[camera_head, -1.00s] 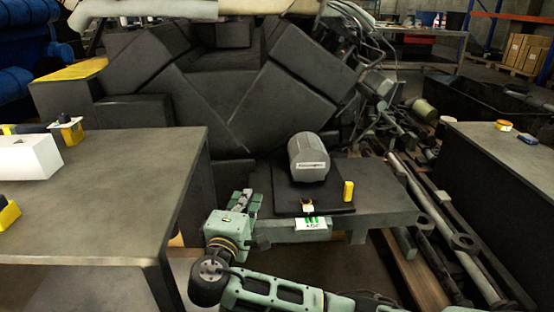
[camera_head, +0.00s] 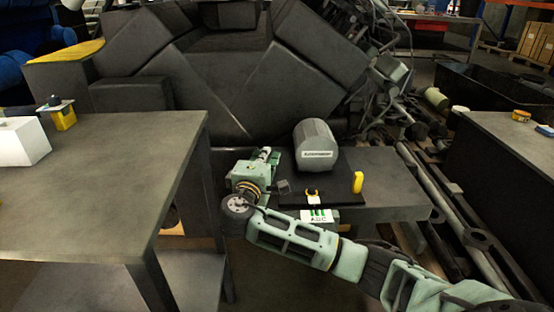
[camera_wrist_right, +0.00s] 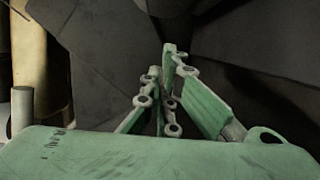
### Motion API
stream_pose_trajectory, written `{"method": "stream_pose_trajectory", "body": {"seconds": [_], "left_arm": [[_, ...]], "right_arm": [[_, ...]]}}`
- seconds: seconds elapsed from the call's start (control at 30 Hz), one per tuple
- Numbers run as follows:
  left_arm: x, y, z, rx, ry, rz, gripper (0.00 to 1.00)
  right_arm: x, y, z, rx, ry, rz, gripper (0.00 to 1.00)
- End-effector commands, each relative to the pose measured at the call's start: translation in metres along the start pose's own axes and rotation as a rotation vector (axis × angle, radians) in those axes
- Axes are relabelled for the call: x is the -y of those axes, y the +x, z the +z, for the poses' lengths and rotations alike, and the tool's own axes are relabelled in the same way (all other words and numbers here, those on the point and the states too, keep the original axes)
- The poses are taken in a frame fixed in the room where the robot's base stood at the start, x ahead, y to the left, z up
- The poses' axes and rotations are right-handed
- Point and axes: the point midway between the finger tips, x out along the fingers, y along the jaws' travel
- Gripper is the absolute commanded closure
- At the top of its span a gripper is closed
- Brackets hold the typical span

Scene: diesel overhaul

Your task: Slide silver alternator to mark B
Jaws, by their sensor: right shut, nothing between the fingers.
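The silver alternator (camera_head: 314,145), a grey cylinder with a white label, stands on a dark plate (camera_head: 340,196) on the low bench. A white card with green marks and the letters A, B, C (camera_head: 318,216) is at the plate's front edge. Which spot is mark B on the plate is too small to tell. My right gripper (camera_head: 266,154) is shut and empty, left of the alternator and apart from it. Its closed fingers (camera_wrist_right: 163,68) also show in the right wrist view, where the alternator is not seen. My left gripper is not in view.
A yellow block (camera_head: 358,182) stands on the plate's right side, and a small yellow and black item (camera_head: 312,195) is near its front. A large table (camera_head: 130,165) fills the left. Dark blocks (camera_head: 215,85) rise behind the bench. Pipes (camera_head: 455,215) lie at the right.

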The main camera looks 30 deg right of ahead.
Motion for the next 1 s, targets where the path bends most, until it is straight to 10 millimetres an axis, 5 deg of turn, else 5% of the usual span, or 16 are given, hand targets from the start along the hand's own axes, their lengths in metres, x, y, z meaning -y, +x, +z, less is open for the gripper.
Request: {"method": "stream_pose_trajectory", "body": {"seconds": [0.23,0.73,1.0], "left_arm": [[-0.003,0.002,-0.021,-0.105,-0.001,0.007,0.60],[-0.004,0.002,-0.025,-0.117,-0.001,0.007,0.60],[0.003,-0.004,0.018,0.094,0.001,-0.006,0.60]], "right_arm": [[0.002,0.005,0.028,0.000,-0.004,0.000,1.00],[0.001,0.006,0.032,0.000,-0.004,-0.002,1.00],[0.000,0.008,0.041,0.002,-0.004,-0.002,1.00]]}}
